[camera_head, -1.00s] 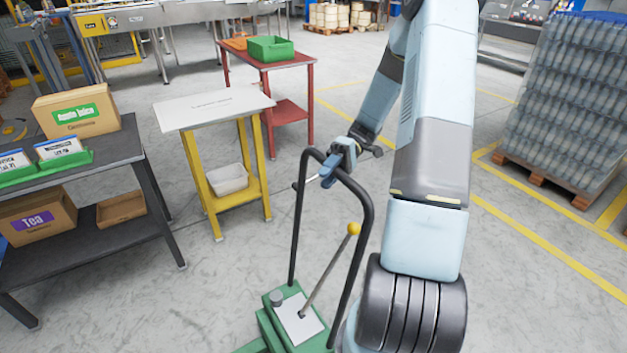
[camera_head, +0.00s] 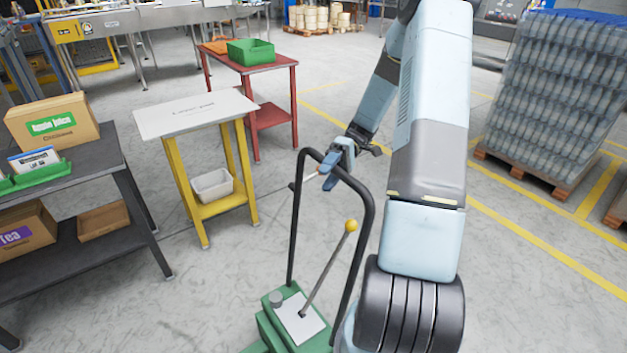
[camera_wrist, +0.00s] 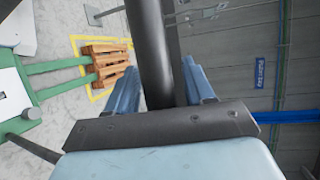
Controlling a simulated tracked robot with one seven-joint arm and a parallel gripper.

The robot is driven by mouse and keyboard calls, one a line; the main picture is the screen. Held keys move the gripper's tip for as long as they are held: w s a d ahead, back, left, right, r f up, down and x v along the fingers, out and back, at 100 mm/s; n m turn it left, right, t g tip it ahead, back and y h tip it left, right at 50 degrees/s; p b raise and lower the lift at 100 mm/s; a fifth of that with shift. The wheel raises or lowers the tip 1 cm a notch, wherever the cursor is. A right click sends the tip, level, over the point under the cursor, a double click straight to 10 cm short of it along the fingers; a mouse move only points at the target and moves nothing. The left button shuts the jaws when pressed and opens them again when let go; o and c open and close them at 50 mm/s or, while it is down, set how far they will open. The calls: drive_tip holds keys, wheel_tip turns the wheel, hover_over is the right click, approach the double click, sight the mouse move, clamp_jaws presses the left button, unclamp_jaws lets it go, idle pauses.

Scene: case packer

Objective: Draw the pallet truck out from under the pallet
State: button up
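The green pallet truck (camera_head: 270,325) stands at the bottom of the head view, with a black looped handle (camera_head: 294,230) and a yellow-knobbed lever (camera_head: 326,262). My gripper (camera_head: 328,178) is at the top of the loop. In the wrist view, the black handle bar (camera_wrist: 150,50) runs between the two blue fingers of my gripper (camera_wrist: 160,85), which close around it. The wooden pallet (camera_wrist: 105,62) lies inside yellow floor lines in the wrist view. The green forks (camera_wrist: 60,65) reach its edge; how far they run under it is hard to see.
A yellow-legged table (camera_head: 195,115), a red table (camera_head: 285,75) and a dark bench (camera_head: 110,150) stand to the left. A pallet of wrapped bottles (camera_head: 555,95) stands at the right. Grey floor is clear between them.

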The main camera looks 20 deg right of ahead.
drive_tip(key=v, duration=1.3)
drive_tip(key=shift+w+d, duration=0.3)
drive_tip(key=shift+r, duration=0.1)
